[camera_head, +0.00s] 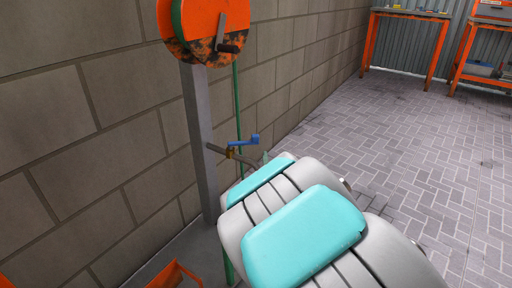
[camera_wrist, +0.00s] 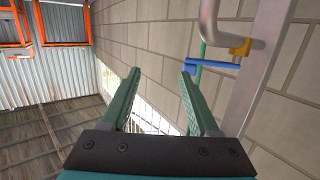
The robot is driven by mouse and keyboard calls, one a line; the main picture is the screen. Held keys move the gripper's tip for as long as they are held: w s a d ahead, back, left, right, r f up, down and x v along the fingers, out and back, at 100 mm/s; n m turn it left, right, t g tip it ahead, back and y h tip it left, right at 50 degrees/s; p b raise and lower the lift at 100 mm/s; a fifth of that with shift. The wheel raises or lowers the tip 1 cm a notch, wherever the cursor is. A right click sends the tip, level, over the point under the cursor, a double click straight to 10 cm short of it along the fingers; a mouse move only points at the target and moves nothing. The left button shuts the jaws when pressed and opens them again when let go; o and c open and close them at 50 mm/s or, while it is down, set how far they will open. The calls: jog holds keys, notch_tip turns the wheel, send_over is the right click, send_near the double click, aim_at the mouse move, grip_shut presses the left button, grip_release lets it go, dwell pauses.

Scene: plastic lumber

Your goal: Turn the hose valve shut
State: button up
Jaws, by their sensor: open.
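The hose valve has a blue handle (camera_head: 245,140) and a brass-coloured body (camera_head: 230,152), on a grey pipe from an upright metal post (camera_head: 198,130) by the block wall. In the wrist view the blue handle (camera_wrist: 210,65) lies just right of the right fingertip, with the brass part (camera_wrist: 240,47) beyond it. My gripper (camera_wrist: 158,73) is open, with its two green fingers apart and nothing between them. Whether a finger touches the handle I cannot tell. In the head view my arm covers most of the gripper, close to the valve.
An orange hose reel (camera_head: 205,30) with a crank sits on the post above the valve. A green hose (camera_head: 237,100) hangs from it behind the valve. An orange object (camera_head: 175,275) stands low at the post's foot. Orange-framed benches (camera_head: 408,15) stand far back; the paved floor (camera_head: 430,140) between is clear.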

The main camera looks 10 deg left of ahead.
jog(key=n+t+y, duration=0.1)
jog(key=y, duration=0.1)
send_near(256, 139)
jog(key=w, duration=0.2)
jog(key=shift+a+b+x, duration=0.2)
jog(key=shift+x, duration=1.7)
jog(key=shift+a+b+x, duration=0.15)
jog(key=shift+b+x, duration=0.05)
jog(key=shift+x, duration=1.7)
jog(key=shift+s+f, duration=0.1)
jog(key=shift+s, duration=0.05)
grip_shut()
